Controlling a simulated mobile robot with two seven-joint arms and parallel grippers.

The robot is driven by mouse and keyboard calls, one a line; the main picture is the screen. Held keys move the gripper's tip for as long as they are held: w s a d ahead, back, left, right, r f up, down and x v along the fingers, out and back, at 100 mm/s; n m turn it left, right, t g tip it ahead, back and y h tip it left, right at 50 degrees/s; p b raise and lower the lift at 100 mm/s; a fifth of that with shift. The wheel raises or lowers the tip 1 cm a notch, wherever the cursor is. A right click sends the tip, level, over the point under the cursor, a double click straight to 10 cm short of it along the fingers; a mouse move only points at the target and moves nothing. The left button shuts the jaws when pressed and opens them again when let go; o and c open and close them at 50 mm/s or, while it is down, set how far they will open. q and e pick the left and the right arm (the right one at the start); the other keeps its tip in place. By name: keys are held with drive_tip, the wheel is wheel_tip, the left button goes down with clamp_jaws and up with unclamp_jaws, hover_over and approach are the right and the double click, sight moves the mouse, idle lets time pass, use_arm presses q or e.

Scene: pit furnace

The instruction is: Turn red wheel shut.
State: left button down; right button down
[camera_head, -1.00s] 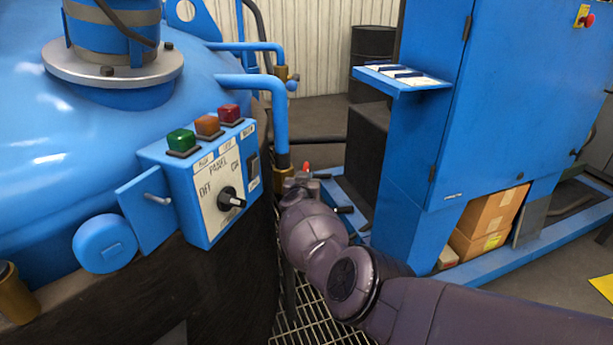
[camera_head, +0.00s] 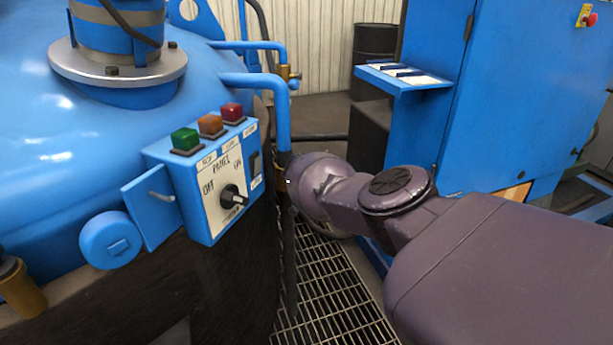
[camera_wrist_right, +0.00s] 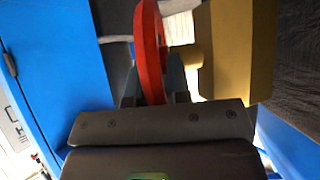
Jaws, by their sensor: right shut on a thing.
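The red wheel (camera_wrist_right: 149,45) shows in the right wrist view, seen nearly edge-on. My right gripper (camera_wrist_right: 153,84) has a finger on either side of its rim and is shut on it. A brass valve body (camera_wrist_right: 238,50) is just right of the wheel, with a short brass stem toward it. In the head view the wheel and my right gripper are hidden behind my right arm, which reaches in from the right to the blue pipes beside the furnace. My left gripper is in neither view.
The blue furnace (camera_head: 60,150) with its control panel (camera_head: 222,185) stands close left of my arm. Blue pipes (camera_head: 283,115) run down behind the panel. A blue cabinet (camera_head: 500,90) with a shelf (camera_head: 403,78) is at the right. Floor grating (camera_head: 320,290) lies below.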

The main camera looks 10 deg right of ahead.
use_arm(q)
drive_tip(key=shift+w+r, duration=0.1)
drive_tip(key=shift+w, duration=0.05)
use_arm(e)
drive_tip(key=shift+d, duration=0.15)
drive_tip(key=c, duration=1.1)
unclamp_jaws()
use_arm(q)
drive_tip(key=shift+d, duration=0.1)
use_arm(e)
drive_tip(key=shift+r, duration=0.25)
drive_tip(key=p+v, duration=0.1)
drive_tip(key=v, duration=0.1)
drive_tip(key=p+v, duration=0.2)
drive_tip(key=r+p+v, duration=0.1)
drive_tip(key=v, duration=0.1)
drive_tip(key=shift+w, duration=0.4)
use_arm(q)
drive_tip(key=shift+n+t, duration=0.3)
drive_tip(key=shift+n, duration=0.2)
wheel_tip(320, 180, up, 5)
drive_tip(key=p, duration=0.4)
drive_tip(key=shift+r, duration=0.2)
use_arm(e)
drive_tip(key=s, duration=0.1)
drive_tip(key=s+a+r, duration=0.1)
drive_tip(key=s, duration=0.2)
drive_tip(key=shift+s+a+r, duration=0.15)
drive_tip(key=shift+a+r, duration=0.05)
drive_tip(key=shift+r, duration=0.15)
